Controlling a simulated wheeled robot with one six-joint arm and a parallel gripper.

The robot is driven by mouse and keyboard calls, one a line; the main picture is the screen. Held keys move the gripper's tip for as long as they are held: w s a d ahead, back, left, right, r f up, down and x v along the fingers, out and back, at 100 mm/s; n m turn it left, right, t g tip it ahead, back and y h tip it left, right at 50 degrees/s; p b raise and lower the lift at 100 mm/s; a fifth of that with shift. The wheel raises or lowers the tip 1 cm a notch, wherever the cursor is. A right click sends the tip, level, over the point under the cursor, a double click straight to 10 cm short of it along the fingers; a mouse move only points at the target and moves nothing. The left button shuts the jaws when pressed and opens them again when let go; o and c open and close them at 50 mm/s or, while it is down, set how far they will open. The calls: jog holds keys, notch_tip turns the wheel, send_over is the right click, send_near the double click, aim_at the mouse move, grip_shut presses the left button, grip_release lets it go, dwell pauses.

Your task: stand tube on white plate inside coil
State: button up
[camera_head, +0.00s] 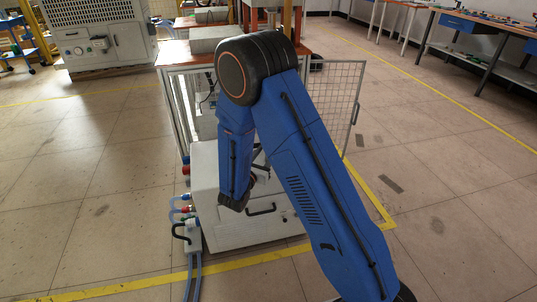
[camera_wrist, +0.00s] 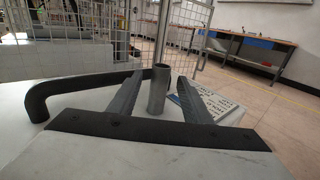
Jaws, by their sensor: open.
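A dark grey hollow tube (camera_wrist: 158,92) stands upright in the wrist view, with its open end up. My gripper (camera_wrist: 160,78) is open, with one finger on each side of the tube. A gap shows between the tube and each finger, so I see no grip on it. In the head view my own blue arm mostly hides the gripper, and the tube cannot be made out. I cannot pick out the coil or the white plate in either view.
A white cabinet (camera_head: 240,232) with a black handle (camera_head: 262,211) stands below my arm. A mesh door (camera_head: 335,100) is open at the right.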

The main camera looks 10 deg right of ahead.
jog(key=shift+w+d, duration=0.2)
jog(key=shift+w, duration=0.15)
grip_shut()
